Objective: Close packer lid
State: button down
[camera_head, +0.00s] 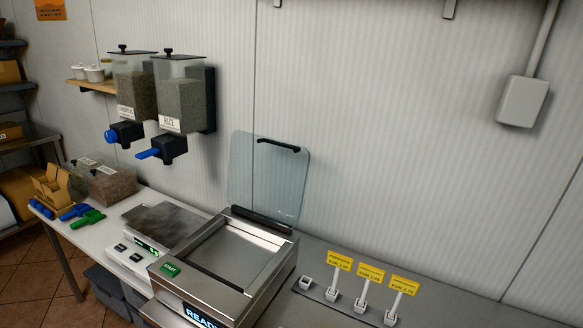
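The packer (188,289) is a silver machine on the counter, with a green START button and a display that reads READY, partly cut off by the bottom edge. Its lid (268,178) is a clear, bluish panel with a dark handle (279,145) along the top edge. The lid stands raised, nearly upright, at the back of the machine near the wall. The packer's shallow chamber (235,255) is uncovered and looks empty. My gripper is not in view.
A scale (165,225) stands just left of the packer. Yellow price tags (370,274) on small stands are to its right. Two wall dispensers (183,105) hang left of the lid. Clear bins (108,182) and scoops (88,220) lie further left. The wall right of the lid is bare up to a grey box (522,102).

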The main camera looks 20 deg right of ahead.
aim_at(274, 223)
jog(key=z, duration=0.2)
jog(key=i, duration=1.2)
jog(key=z, duration=0.55)
